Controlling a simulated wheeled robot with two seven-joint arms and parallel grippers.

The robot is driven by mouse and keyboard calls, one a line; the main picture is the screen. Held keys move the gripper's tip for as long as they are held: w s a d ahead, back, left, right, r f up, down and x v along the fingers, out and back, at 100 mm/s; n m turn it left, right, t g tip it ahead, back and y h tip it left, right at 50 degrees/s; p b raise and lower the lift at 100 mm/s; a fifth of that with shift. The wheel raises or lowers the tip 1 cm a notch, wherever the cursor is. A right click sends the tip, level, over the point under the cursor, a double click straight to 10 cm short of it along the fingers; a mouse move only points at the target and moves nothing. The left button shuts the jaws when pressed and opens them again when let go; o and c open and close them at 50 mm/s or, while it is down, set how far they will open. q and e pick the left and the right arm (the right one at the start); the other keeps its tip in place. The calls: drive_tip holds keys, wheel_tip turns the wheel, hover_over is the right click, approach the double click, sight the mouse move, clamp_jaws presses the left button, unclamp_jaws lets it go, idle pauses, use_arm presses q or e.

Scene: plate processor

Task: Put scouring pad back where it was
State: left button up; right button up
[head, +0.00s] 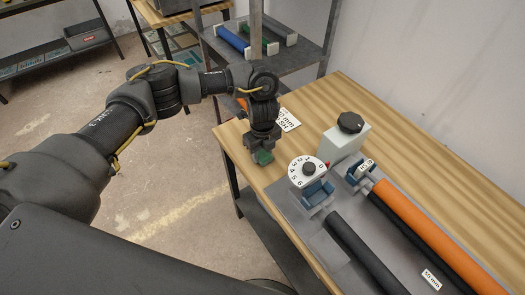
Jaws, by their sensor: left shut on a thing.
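My left gripper (262,151) reaches in from the left over the left end of the wooden table (350,95). It points down and is shut on a small green scouring pad (263,157). The pad is at or just above the tabletop near its left edge; I cannot tell whether it touches the wood. My right gripper is not in view.
Right of the pad stand a white numbered dial (307,171) and a white box with a black knob (350,123). An orange roller (425,225) and a black roller (365,255) lie on a grey plate. A label card (287,119) lies behind the gripper. A shelf (270,60) stands beyond.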

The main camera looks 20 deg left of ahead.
sight(262, 153)
use_arm(q)
drive_tip(key=shift+f, duration=0.15)
drive_tip(key=o, duration=0.9)
drive_tip(key=shift+o, duration=0.2)
drive_tip(key=shift+r, duration=0.3)
wheel_tip(262, 153, up, 12)
drive_tip(key=b, duration=0.1)
drive_tip(key=shift+f, duration=0.15)
